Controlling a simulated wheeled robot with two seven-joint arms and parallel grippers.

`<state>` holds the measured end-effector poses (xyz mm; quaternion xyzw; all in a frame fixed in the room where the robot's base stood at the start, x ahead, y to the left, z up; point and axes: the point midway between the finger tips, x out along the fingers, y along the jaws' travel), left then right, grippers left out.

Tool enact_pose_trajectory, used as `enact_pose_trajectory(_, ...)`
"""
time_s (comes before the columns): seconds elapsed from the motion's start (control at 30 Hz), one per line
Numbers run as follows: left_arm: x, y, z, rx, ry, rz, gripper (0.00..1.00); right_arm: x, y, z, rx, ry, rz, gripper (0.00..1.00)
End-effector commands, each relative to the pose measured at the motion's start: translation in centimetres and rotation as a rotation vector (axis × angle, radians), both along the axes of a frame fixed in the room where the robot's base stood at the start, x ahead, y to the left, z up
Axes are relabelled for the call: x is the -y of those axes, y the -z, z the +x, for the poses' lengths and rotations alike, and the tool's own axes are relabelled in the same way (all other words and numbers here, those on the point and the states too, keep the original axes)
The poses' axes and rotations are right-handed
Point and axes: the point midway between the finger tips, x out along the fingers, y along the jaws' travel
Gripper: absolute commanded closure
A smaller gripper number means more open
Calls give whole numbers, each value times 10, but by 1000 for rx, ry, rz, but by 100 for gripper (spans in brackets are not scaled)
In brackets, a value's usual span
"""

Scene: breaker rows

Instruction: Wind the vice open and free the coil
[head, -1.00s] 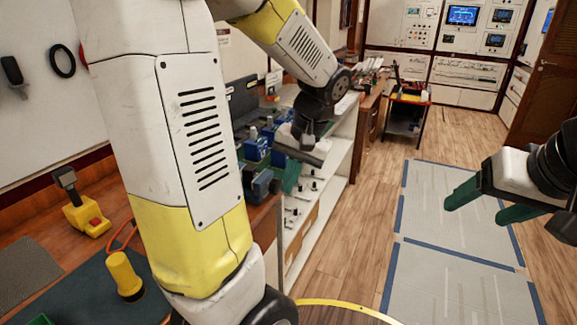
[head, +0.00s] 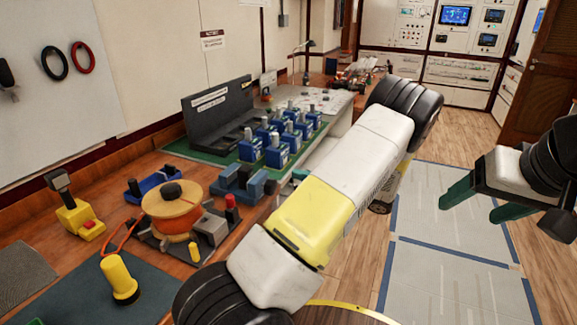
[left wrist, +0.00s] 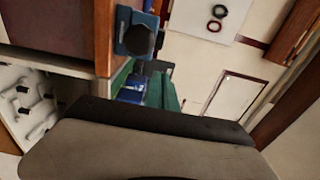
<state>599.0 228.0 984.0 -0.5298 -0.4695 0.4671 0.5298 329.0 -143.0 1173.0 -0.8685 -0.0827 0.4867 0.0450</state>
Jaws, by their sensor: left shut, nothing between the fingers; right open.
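The blue vice (head: 245,182) stands near the bench's front edge, with a dark round end at its right; it also shows in the left wrist view (left wrist: 137,38). I cannot tell what its jaws hold. An orange-wound coil (head: 172,212) with a wooden top and black knob sits on a dark plate to the left of the vice. My left forearm crosses in front of the bench and hides most of my left gripper; its green fingers (left wrist: 166,92) show in the left wrist view, shut and empty, apart from the vice. My right gripper (head: 468,209) is open and empty above the floor at right.
Several blue breakers (head: 277,150) stand on a green mat behind the vice, beside a black rack (head: 215,110). A red-topped post (head: 231,205), a yellow-handled tool (head: 121,278) and a yellow block (head: 80,218) occupy the near bench.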

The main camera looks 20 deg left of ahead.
Motion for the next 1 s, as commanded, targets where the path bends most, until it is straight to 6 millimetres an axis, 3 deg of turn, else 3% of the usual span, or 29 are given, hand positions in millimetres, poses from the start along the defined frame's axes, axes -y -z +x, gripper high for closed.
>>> enact_pose_trajectory(0.17,-23,0,2,-1,-5,1,100,0,0,0,0,0,0,30)
enact_pose_trajectory(0.53,-100,0,10,-2,-6,-2,100,0,0,0,0,0,0,30)
enact_pose_trajectory(0.8,-125,0,-11,-3,-3,-3,100,0,0,0,0,0,0,30)
enact_pose_trajectory(1.0,-129,0,-14,-2,-1,-3,100,0,0,0,0,0,0,30)
